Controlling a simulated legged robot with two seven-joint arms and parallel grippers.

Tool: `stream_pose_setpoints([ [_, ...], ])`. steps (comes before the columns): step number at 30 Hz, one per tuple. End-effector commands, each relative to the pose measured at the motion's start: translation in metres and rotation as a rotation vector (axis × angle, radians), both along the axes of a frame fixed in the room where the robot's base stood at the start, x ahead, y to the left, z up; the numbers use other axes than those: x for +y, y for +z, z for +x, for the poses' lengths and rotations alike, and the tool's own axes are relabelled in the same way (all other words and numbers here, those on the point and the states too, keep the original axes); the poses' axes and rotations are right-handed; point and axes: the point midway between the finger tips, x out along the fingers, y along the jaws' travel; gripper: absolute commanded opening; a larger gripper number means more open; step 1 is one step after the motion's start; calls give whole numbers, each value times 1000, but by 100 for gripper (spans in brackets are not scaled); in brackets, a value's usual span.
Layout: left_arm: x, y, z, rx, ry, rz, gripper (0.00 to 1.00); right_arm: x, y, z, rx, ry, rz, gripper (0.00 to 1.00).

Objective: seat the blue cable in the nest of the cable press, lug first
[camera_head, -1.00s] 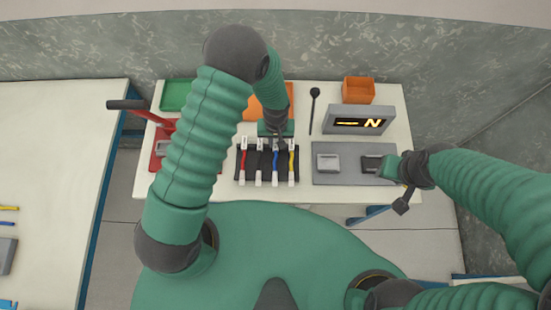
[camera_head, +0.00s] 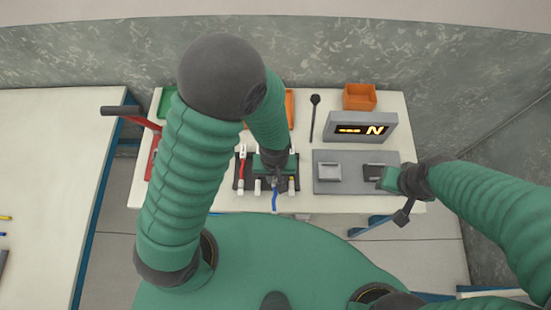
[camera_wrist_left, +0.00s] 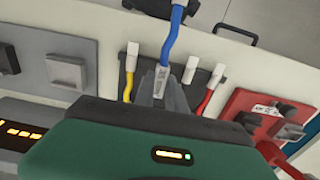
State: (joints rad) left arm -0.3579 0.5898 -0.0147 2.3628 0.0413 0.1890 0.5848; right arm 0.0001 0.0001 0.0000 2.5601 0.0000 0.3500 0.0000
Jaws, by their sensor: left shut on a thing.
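My left gripper (camera_head: 275,178) is shut on the blue cable (camera_head: 274,202) at the cable rack. In the left wrist view the gripper (camera_wrist_left: 162,82) grips a pale piece at one end of the blue cable (camera_wrist_left: 171,40). The cable's other end, with a white tip, points away from the gripper. The lug's shape is not clear. The red cable press (camera_wrist_left: 268,115) shows in the left wrist view; its nest is unclear. In the head view my left arm hides most of it, and its lever (camera_head: 125,111) sticks out left. My right gripper (camera_head: 385,178) is beside the grey plate; its jaws are unclear.
The dark rack (camera_head: 240,184) holds a red cable (camera_head: 242,169) and others, close around my left gripper. A grey plate (camera_head: 330,186) with blocks, a lit display (camera_head: 360,129) and an orange bin (camera_head: 359,97) stand to the right. A second table (camera_head: 50,150) is at left.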

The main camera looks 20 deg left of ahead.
Motion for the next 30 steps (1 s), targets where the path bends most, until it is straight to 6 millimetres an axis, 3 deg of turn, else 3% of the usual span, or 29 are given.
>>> stream_pose_setpoints([
  [6, -11, 3, -35, 0, -3, -1, 0, 0, -6, 0, 0, 0, 0, 36],
  [12, -12, 5, -44, 1, -19, -1, 0, 0, -7, 0, 0, 0, 0, 36],
  [20, 14, 7, -20, 2, -282, -13, 0, 0, -10, 0, 0, 0, 0, 36],
  [30, 74, 14, 14, -3, -762, -23, 0, 0, -15, 0, 0, 0, 0, 36],
])
